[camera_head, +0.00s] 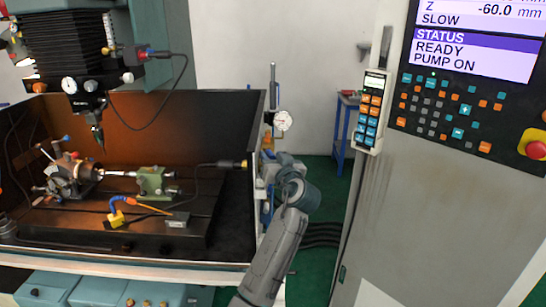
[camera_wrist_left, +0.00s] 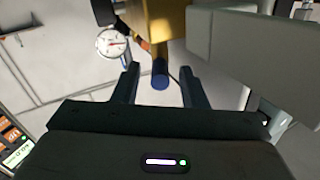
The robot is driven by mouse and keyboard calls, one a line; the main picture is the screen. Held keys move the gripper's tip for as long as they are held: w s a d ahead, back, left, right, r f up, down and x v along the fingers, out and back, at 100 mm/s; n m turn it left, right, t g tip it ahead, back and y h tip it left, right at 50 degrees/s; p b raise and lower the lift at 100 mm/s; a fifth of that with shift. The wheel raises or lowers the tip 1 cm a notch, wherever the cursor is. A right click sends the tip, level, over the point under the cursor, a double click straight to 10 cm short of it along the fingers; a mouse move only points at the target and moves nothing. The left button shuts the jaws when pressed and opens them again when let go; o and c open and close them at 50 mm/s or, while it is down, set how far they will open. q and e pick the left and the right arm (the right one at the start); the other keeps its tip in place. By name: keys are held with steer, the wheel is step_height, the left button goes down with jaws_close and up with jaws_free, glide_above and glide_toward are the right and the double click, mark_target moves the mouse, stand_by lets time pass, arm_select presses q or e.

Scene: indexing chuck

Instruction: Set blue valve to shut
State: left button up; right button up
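In the left wrist view a blue cylindrical end, likely the blue valve's handle (camera_wrist_left: 160,78), sticks out below a yellow body (camera_wrist_left: 166,22). My left gripper (camera_wrist_left: 160,68) is open, with one finger on each side of the blue end and a visible gap on both sides. I cannot tell how deep the blue end sits between the fingers. In the head view my left gripper (camera_head: 268,168) is at the right edge of the machine enclosure, below the dial gauge. The blue valve is hard to make out there, and its setting cannot be read. My right gripper is not in view.
A round dial gauge (camera_head: 283,120) stands just above the gripper; it also shows in the wrist view (camera_wrist_left: 111,43). A grey block (camera_wrist_left: 250,45) is close on the right there. The control cabinet (camera_head: 440,200) stands to the right, with a hanging pendant (camera_head: 369,112).

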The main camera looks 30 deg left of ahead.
arm_select(q)
jaws_close()
steer(key=shift+s+a+r+m+t+h+p, duration=0.1)
steer(key=shift+s+a+m+t+h+p, duration=0.15)
steer(key=shift+m+t+h, duration=0.4)
steer(key=shift+s+a+m+t+h+p, duration=0.1)
steer(key=shift+s+a+m+t+h, duration=0.2)
steer(key=shift+m+t+h, duration=0.35)
steer(key=shift+t+h, duration=0.4)
jaws_free()
steer(key=shift+w+d, duration=0.1)
steer(key=shift+d, duration=0.1)
steer(key=shift+f, duration=0.2)
